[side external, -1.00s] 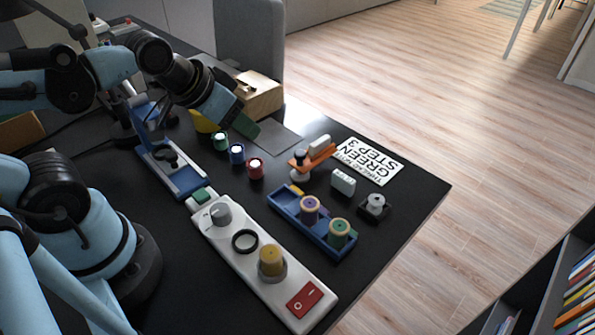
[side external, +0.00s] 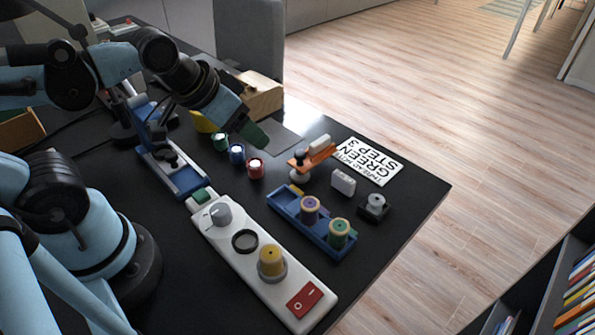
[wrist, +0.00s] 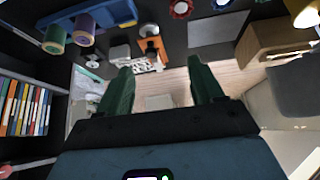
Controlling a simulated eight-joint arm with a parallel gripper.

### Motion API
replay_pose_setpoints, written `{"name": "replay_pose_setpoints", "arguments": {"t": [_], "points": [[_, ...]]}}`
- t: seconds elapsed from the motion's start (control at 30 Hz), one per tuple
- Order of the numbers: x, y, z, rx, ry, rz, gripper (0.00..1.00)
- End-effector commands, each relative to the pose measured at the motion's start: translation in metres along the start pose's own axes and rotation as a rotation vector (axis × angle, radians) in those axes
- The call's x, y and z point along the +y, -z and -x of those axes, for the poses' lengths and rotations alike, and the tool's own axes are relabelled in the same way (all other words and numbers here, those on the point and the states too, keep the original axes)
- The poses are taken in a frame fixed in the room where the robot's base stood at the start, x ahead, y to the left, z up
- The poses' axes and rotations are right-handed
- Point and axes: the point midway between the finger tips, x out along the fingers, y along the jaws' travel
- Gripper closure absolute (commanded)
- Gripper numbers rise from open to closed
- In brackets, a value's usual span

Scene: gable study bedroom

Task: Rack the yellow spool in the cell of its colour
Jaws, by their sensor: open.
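The blue rack (side external: 278,208) lies beside the device. A purple spool (side external: 310,208) fills its middle cell and a green spool (side external: 339,233) the cell at its right end. The cell with a yellow mark (side external: 296,190) at its far left end looks empty. My gripper (side external: 257,136) is open and empty, behind the rack and well away from the yellow spool. Its green fingers (wrist: 162,90) show apart in the wrist view, which does not show the yellow spool.
Green, blue and red small pots (side external: 255,168) stand in a row behind the device. An orange-handled tool (side external: 313,155), a white block (side external: 343,181), a grey-topped black piece (side external: 375,206) and a printed card (side external: 370,161) lie behind the rack. A wooden block (side external: 262,97) stands at the back.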

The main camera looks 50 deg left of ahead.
Motion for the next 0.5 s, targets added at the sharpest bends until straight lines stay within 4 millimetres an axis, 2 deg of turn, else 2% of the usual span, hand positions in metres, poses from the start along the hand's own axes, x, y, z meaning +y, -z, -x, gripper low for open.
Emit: {"name": "replay_pose_setpoints", "arguments": {"t": [0.17,0.3,0.5], "points": [[0.061,-0.013,0.014,-0.14,-0.1,-0.154,0.34],[0.104,-0.032,0.034,-0.265,-0.152,-0.288,0.34],[0.142,-0.059,0.062,-0.394,-0.178,-0.445,0.34]]}}
